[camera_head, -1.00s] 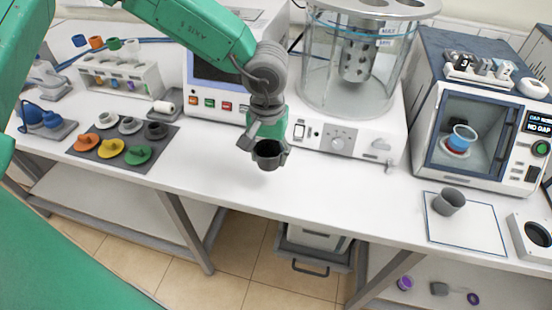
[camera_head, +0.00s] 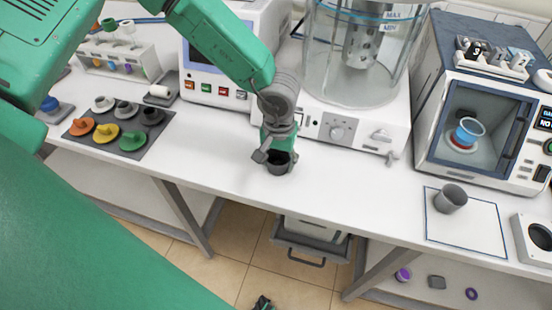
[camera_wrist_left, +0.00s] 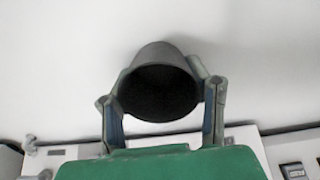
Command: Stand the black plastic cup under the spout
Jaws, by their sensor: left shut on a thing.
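The black plastic cup (camera_head: 279,166) is held in my left gripper (camera_head: 277,158), over the front part of the white bench. In the left wrist view the cup (camera_wrist_left: 160,85) sits between the two fingers of the gripper (camera_wrist_left: 163,98), its dark open mouth showing. I cannot tell whether its base touches the bench. The spout (camera_head: 392,157) is a small grey tap low on the front of the glass bath unit (camera_head: 352,132), right of the cup and apart from it. A small dark tip (camera_head: 262,303) at the bottom edge seems to be my right gripper, mostly out of frame.
A grey cup (camera_head: 452,197) stands on a blue-outlined white mat (camera_head: 485,235) at the right. A test chamber (camera_head: 425,150) stands behind it. A mat with coloured caps (camera_head: 75,128) lies at the left. The bench between the held cup and the mat is clear.

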